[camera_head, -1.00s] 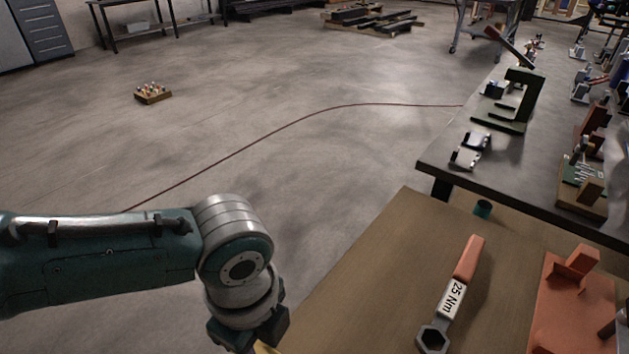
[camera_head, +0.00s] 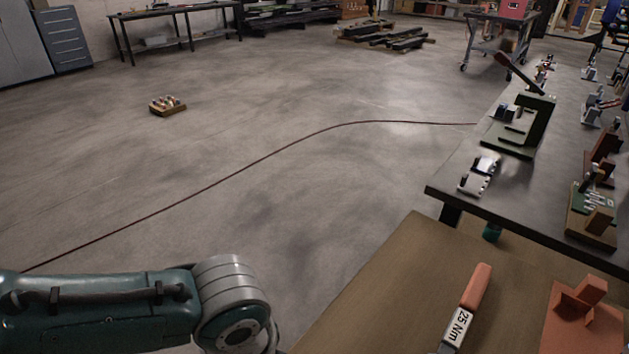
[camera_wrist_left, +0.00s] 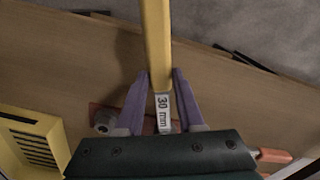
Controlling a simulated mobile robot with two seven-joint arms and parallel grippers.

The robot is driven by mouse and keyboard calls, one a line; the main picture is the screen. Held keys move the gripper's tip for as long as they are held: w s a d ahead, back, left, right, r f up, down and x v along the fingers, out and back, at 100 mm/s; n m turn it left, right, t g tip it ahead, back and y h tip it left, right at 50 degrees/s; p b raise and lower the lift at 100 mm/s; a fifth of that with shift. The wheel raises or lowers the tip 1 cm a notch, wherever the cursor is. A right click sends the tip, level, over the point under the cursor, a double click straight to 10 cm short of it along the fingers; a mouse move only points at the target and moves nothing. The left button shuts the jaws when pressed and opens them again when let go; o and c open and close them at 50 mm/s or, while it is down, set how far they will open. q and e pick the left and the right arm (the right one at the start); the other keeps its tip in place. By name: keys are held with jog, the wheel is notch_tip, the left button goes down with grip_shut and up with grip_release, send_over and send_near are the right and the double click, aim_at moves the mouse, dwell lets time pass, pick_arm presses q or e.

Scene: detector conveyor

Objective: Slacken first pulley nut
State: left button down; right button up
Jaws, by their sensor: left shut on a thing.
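In the left wrist view my left gripper (camera_wrist_left: 161,76) has its purple fingers shut on a spanner with a yellow handle (camera_wrist_left: 156,35) and a white "30 mm" label (camera_wrist_left: 163,112). The spanner's working end is hidden by the gripper body. A grey round part with a dark centre (camera_wrist_left: 105,121) shows beside the left finger; I cannot tell whether it is a nut. In the head view my left arm shows at lower left, its gripper below the frame. My right gripper is in neither current view. I cannot make out a pulley nut.
A wrench with an orange handle (camera_head: 477,290) and a "25 Nm" label lies on the brown table (camera_head: 390,285), its near end cut off. An orange fixture (camera_head: 583,318) stands to its right. Behind is a dark bench (camera_head: 500,205) with several devices. A cable (camera_head: 250,156) crosses the floor.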

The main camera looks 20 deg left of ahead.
pick_arm(q)
jog(key=shift+s+a+n+p, duration=0.1)
jog(key=shift+s+n+p, duration=0.55)
jog(key=shift+s, duration=0.45)
jog(key=shift+f, duration=0.1)
jog(key=shift+w, duration=0.1)
jog(key=shift+w+a+m+b, duration=0.1)
jog(key=shift+w+m+b, duration=0.15)
jog(key=shift+w+b, duration=0.05)
jog(key=c, duration=0.7)
grip_release()
jog(key=shift+o, duration=1.3)
